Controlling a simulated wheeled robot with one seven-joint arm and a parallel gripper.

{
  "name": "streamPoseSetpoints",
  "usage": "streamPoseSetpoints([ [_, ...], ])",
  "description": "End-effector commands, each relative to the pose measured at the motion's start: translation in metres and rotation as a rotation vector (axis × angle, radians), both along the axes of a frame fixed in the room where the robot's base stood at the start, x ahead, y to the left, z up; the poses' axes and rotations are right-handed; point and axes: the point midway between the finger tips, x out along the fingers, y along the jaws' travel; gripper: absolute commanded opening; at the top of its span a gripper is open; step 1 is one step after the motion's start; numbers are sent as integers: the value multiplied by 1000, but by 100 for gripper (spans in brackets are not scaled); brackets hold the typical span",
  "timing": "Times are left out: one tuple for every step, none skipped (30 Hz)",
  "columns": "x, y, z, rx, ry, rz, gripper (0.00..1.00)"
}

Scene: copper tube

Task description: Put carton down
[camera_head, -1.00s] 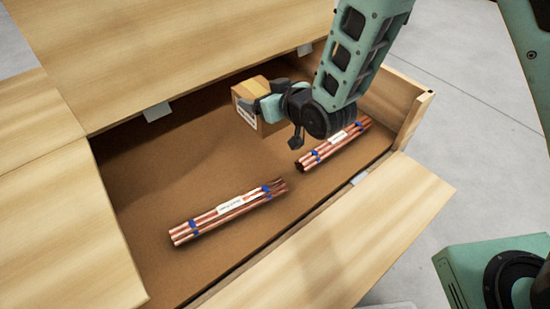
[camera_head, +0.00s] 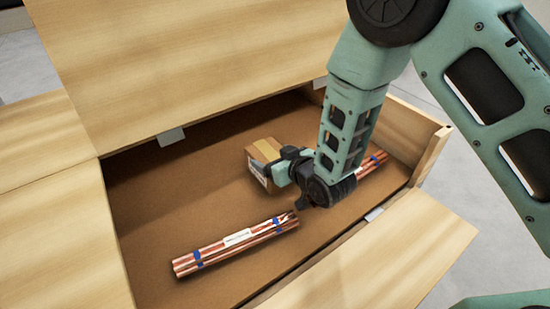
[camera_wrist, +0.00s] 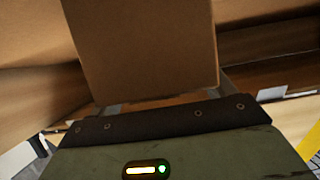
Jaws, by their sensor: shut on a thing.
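The carton (camera_head: 264,150) is a small brown cardboard box with a paler tape strip and a white label. My gripper (camera_head: 272,168) is shut on it inside the large wooden crate (camera_head: 440,150). In the head view the carton is tilted, and my gripper and wrist hide its right side. I cannot tell whether its base touches the crate floor. In the wrist view the carton (camera_wrist: 145,50) fills the upper middle, in front of my gripper (camera_wrist: 170,102).
A bundle of copper tubes (camera_head: 218,251) with blue bands lies on the crate floor at the front left. A second bundle (camera_head: 374,166) lies at the right, partly behind my arm. Open wooden flaps (camera_head: 60,240) surround the crate. The floor left of the carton is clear.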

Motion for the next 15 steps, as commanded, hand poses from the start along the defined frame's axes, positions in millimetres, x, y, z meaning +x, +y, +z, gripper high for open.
streamPoseSetpoints([
  [0, 0, 1, 1, -2, 0, 50],
  [0, 0, 1, 1, -2, 0, 50],
  [0, 0, -1, 1, -1, 0, 50],
  [0, 0, -2, 1, -1, 0, 50],
  [0, 0, -3, 1, 0, 0, 50],
  [0, 0, -4, 0, 1, 0, 84],
  [0, 0, -3, 0, 1, 0, 93],
  [0, 0, -3, 0, 1, 0, 100],
  [0, 0, -3, 0, 1, 0, 100],
  [0, 0, -3, 0, 1, 0, 100],
  [0, 0, -3, 0, 1, 0, 100],
  [0, 0, -3, 0, 1, 0, 100],
  [0, 0, -3, 0, 1, 0, 100],
  [0, 0, -3, 0, 1, 0, 100],
  [0, 0, -2, -1, 1, 0, 100],
])
